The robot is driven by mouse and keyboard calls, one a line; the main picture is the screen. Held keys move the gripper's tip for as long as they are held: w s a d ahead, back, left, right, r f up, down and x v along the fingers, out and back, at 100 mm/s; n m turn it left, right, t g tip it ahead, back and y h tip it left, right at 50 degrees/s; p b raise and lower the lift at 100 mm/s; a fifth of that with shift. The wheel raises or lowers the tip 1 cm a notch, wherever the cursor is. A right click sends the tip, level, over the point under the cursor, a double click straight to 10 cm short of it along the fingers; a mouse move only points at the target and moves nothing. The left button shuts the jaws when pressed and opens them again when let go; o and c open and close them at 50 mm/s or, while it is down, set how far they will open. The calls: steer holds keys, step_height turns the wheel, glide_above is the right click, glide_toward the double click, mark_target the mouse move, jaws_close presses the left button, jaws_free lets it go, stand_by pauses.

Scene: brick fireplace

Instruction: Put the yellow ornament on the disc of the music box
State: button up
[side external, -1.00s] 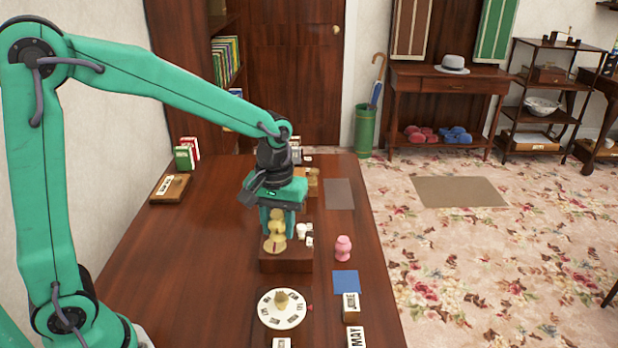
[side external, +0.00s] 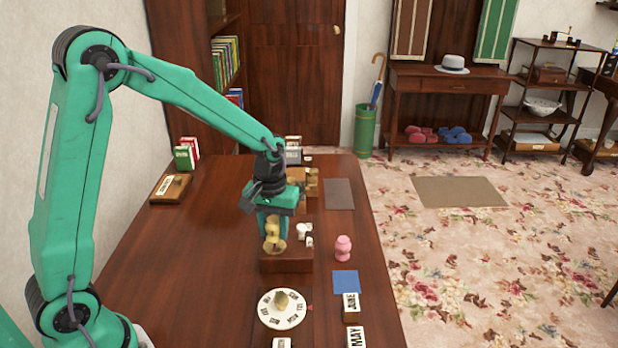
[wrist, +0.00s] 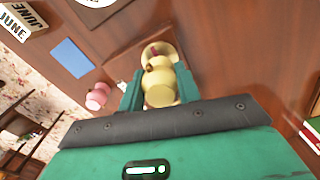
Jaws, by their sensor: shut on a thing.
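The yellow ornament (side external: 272,230) is rounded, like a stacked figure, and sits between the fingers of my gripper (side external: 274,218), which is shut on it. It also shows in the wrist view (wrist: 160,86), with a green finger on each side. The music box (side external: 287,264) is a dark wooden box under my gripper. Its gold disc (side external: 277,247) lies on top, directly below the ornament, and shows past the ornament in the wrist view (wrist: 152,49). I cannot tell whether the ornament touches the disc.
A pink ornament (side external: 343,248) stands on the table right of the box. A blue square (side external: 346,281), a white lettered dial (side external: 270,308) and month blocks (side external: 352,304) lie toward the front. A wooden object (side external: 311,182) stands behind my gripper.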

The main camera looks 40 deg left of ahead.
mark_target(273, 219)
steer(key=shift+f, duration=0.9)
steer(key=shift+f, duration=0.1)
steer(key=o, duration=1)
step_height(273, 219, up, 12)
steer(key=shift+r, duration=0.1)
